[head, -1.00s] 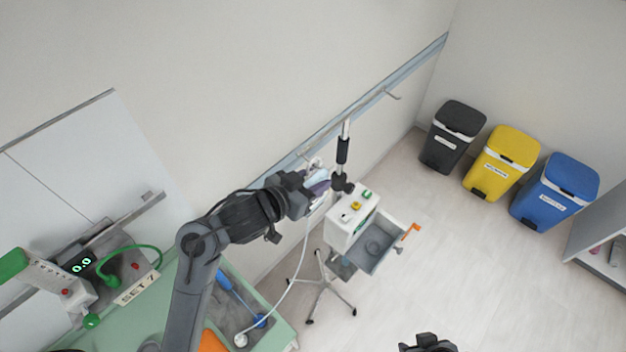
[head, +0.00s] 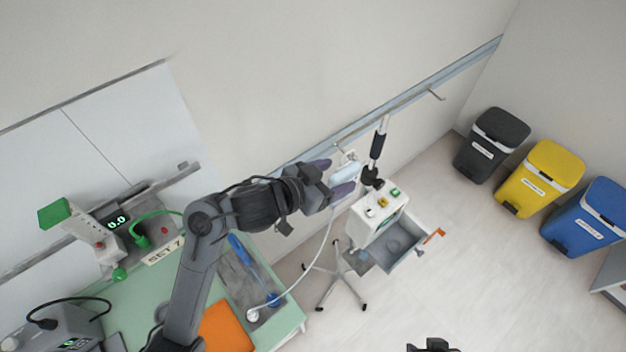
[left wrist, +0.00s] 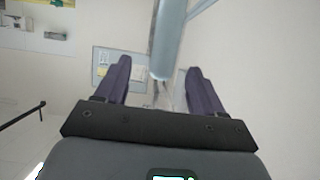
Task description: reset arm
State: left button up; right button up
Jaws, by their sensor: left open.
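My left gripper (head: 335,176) is open, with its two purple-grey fingers apart near the wall rail. In the left wrist view the open fingers (left wrist: 158,80) show with a gap between them. My left arm reaches up over the green bench. A dark part at the bottom edge is mine, but no right fingers show.
A wheeled stand carries a white box (head: 378,212) and an open grey drawer (head: 397,245). A white hose runs down to a grey tray (head: 238,285) on the green bench (head: 150,300). Black (head: 490,145), yellow (head: 540,178) and blue (head: 588,215) bins stand right. Floor between is clear.

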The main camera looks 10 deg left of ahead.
pick_arm(q)
jog(key=p+v, duration=0.1)
jog(key=v, duration=0.5)
jog(key=shift+s+a+r, duration=0.2)
jog(key=s+a+f+n+g+y+p, duration=0.1)
jog(key=s+f+n+g+y+p, duration=0.3)
jog(key=s+f, duration=0.9)
jog(key=s+a+f+n+g+y, duration=0.1)
jog(key=s+a+f+y, duration=0.1)
jog(key=s+a, duration=0.2)
jog(key=s+a+f+n+g+y, duration=0.1)
jog(key=s+a+f+y, duration=0.1)
jog(key=s+a, duration=0.3)
jog(key=a, duration=0.4)
jog(key=shift+s+f+g+y, duration=0.2)
jog(key=shift+f+g+y, duration=0.1)
jog(key=shift+g, duration=0.1)
